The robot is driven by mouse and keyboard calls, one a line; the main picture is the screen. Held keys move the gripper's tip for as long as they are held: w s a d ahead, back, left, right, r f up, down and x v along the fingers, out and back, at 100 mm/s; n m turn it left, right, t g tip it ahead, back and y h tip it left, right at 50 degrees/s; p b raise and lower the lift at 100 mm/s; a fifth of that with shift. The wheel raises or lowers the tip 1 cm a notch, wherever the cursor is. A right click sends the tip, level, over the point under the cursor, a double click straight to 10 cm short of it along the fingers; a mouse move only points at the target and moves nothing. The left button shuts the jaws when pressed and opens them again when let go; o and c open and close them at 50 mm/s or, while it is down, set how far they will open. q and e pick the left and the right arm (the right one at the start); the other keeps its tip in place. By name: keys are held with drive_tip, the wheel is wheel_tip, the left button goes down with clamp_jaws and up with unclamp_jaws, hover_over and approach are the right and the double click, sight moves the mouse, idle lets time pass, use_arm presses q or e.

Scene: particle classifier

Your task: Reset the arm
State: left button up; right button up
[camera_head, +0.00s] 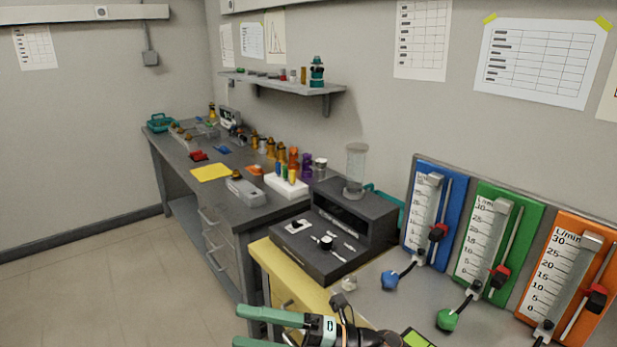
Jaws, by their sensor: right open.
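My right gripper (240,327) is at the bottom middle of the head view. Its two green fingers point left and stand apart with nothing between them. The wrist and part of the arm run off the bottom edge. The gripper shows in front of the yellow-sided counter (312,288), over the floor in the picture. I cannot tell its exact distance from the counter. My left gripper does not show.
A dark particle classifier (345,225) with a clear cylinder (356,170) stands beyond the gripper. Blue (437,205), green (497,240) and orange (570,265) flowmeter panels stand at the right. A cluttered grey bench (190,190) is further back. Floor (110,290) at left is clear.

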drive_tip(key=w+d+f+m+t+h+p, duration=0.1)
drive_tip(key=d+f+m+t+h, duration=0.55)
drive_tip(key=m, duration=0.55)
drive_tip(key=w+d+f+m+t+h+p, duration=0.1)
drive_tip(key=d+f+m+t+h, duration=0.3)
drive_tip(key=d+m+t, duration=0.45)
drive_tip(key=s+d+f+m+g+h, duration=0.3)
drive_tip(key=s+d+f+m+h, duration=0.1)
drive_tip(key=s+f, duration=0.4)
drive_tip(key=s+d+f+m+g+h+p, duration=0.1)
drive_tip(key=s+d+f+m+g+h, duration=0.2)
drive_tip(key=s+d+f+m, duration=0.3)
drive_tip(key=s+f+m, duration=0.3)
drive_tip(key=f, duration=0.1)
drive_tip(key=shift+s+d+g+h, duration=0.15)
drive_tip(key=shift+g+h, duration=0.2)
drive_tip(key=shift+g, duration=0.05)
